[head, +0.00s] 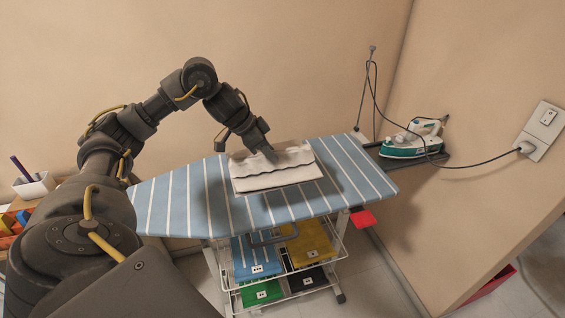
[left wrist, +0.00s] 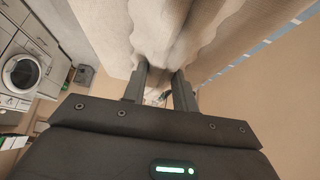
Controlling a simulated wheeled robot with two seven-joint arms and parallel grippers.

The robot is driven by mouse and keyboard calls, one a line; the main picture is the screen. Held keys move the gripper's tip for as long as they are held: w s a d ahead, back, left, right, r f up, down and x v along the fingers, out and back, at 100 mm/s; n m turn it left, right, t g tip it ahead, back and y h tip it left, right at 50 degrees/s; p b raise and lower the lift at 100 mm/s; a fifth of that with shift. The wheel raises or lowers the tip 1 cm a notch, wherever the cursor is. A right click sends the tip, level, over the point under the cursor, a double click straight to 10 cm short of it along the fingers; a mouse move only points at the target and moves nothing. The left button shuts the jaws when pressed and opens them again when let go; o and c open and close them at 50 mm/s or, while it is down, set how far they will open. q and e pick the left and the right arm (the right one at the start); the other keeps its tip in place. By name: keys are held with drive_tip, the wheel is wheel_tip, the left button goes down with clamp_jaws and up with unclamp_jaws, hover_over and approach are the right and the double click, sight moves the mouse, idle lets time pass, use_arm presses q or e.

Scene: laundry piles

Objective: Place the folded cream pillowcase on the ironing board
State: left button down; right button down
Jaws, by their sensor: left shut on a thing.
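The cream pillowcase (head: 275,177) is at the right part of the blue and white striped ironing board (head: 180,205) in the head view. It looks folded flat, with a wavy upper edge. My left gripper (head: 266,153) reaches it from above and is shut on its far edge. In the left wrist view the cream cloth (left wrist: 165,35) bunches between the two fingers (left wrist: 160,85) and fills the upper middle. A shadow lies on the board beside the pillowcase; I cannot tell whether its underside touches the board. My right gripper is not in view.
A teal and white iron (head: 412,138) rests at the board's right end, its cord running to a wall socket (head: 540,130). A wire rack (head: 290,295) with folded cloths stands below. The board's left part is clear. A washing machine (left wrist: 22,73) shows in the wrist view.

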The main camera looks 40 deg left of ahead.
sight(281, 149)
use_arm(q)
drive_tip(key=w+f, duration=0.1)
drive_tip(key=w, duration=0.1)
drive_tip(key=w+f, duration=0.1)
drive_tip(key=w+f+p, duration=0.1)
drive_tip(key=w, duration=0.1)
drive_tip(key=shift+w, duration=0.3)
drive_tip(key=w+f, duration=0.1)
drive_tip(key=f, duration=0.1)
drive_tip(key=w+f, duration=0.1)
drive_tip(key=f, duration=0.1)
drive_tip(key=shift+w+p, duration=0.3)
drive_tip(key=shift+w+f, duration=0.5)
drive_tip(key=shift+w, duration=0.05)
wheel_tip(281, 149, down, 3)
drive_tip(key=shift+s+r+p, duration=0.15)
drive_tip(key=shift+p, duration=0.6)
drive_tip(key=shift+f, duration=0.3)
drive_tip(key=c, duration=1.1)
unclamp_jaws()
